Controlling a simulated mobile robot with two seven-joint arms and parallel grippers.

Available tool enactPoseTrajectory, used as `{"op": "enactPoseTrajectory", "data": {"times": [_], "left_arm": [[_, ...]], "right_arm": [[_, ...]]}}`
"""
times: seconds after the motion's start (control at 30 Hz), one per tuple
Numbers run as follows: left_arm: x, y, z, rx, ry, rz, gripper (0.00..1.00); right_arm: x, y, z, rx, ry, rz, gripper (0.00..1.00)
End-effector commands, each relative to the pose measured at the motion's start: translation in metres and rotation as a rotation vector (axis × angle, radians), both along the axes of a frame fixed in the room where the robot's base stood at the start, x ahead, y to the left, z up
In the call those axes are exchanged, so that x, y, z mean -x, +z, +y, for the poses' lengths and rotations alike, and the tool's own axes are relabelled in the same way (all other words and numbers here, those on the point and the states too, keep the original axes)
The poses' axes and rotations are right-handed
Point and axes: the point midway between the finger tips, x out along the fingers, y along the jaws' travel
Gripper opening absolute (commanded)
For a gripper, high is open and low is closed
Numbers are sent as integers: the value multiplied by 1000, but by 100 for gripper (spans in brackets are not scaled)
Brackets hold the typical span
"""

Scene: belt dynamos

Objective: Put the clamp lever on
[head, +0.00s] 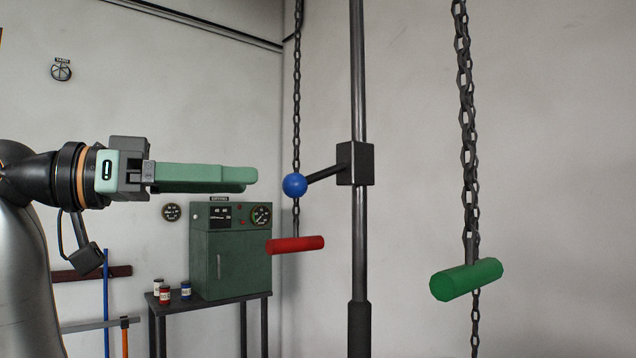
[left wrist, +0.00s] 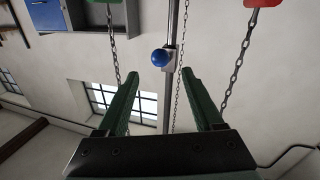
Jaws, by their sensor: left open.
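The clamp lever (head: 325,175) is a short black rod with a blue ball knob (head: 294,185) at its end. It sticks out to the left, tilted slightly down, from a dark clamp block (head: 355,164) on an upright grey pole (head: 359,80). My left gripper (head: 254,180) comes in from the left with long green fingers, level with the knob and apart from it. In the left wrist view the fingers are open and empty, and the blue knob (left wrist: 161,57) shows beyond the fingertips, roughly between them. My right gripper is not in view.
A red handle (head: 295,245) hangs on a chain left of the pole, below the knob. A green handle (head: 466,280) hangs on another chain at the right. A green metal cabinet (head: 231,260) stands on a dark table with small cans (head: 165,294).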

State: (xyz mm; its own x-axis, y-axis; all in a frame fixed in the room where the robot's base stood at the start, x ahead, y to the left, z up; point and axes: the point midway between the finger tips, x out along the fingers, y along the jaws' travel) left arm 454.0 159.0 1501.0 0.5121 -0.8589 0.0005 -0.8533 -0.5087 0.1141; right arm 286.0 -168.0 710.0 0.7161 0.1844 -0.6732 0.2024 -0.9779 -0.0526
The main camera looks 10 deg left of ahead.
Motion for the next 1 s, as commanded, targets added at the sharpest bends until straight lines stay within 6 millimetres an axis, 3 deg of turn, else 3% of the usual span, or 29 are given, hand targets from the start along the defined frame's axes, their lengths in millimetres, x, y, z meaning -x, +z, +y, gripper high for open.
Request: {"op": "enactPoseTrajectory", "data": {"times": [0.3,0.5,0.7,1.0], "left_arm": [[-33,1,-57,0,-4,3,68],[-50,1,-84,0,-2,3,68],[-58,0,-96,0,0,1,68],[-59,-1,-97,0,2,0,67]], "right_arm": [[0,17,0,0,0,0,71],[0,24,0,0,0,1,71],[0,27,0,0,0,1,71],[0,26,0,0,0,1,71]]}}
